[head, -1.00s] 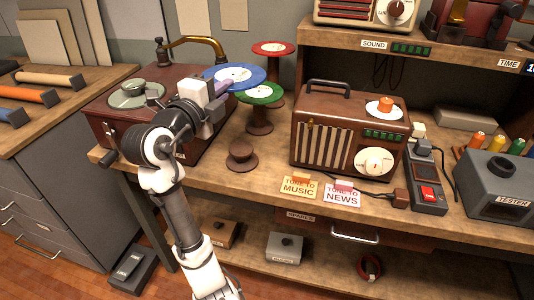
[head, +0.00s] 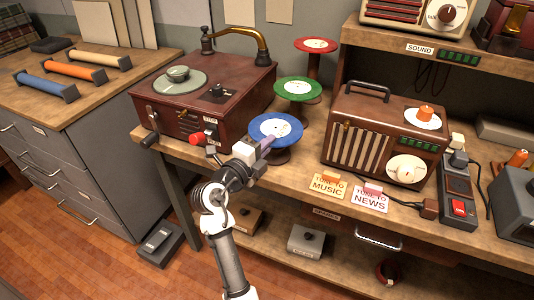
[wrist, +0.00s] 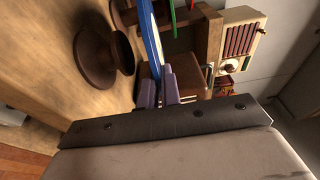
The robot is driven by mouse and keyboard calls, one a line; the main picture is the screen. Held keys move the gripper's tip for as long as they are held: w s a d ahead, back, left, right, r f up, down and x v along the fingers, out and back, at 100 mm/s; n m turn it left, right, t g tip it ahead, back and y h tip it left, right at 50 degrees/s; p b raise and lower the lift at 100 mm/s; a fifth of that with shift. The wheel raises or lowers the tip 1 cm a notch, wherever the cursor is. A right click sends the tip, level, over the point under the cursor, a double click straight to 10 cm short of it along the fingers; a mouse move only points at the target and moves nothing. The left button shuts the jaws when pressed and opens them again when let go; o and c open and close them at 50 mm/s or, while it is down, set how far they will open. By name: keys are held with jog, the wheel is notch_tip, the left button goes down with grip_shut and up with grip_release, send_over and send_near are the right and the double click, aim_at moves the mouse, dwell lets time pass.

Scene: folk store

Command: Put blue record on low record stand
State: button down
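The blue record (head: 275,128), with a pale label, is held flat by its near edge in my gripper (head: 266,144). In the wrist view the blue record (wrist: 153,40) shows edge-on, running between the purple fingers of my gripper (wrist: 158,90). The low record stand (head: 279,157) is a short brown stand on the bench, mostly hidden under the record in the head view. In the wrist view the low stand (wrist: 96,62) is bare, and a gap shows between its top and the record.
The green record (head: 298,88) and red record (head: 316,45) sit on taller stands just behind. A brown turntable box (head: 220,95) stands left and a radio (head: 385,135) right. Two cards, including the music card (head: 327,186), lie near the front edge.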

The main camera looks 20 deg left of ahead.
notch_tip(320, 180, down, 4)
jog(key=shift+r+p, duration=0.1)
jog(key=shift+p, duration=0.3)
jog(key=shift+f+b, duration=0.3)
jog(key=shift+b, duration=0.15)
jog(key=c, duration=1.6)
grip_release()
jog(key=shift+r, duration=0.15)
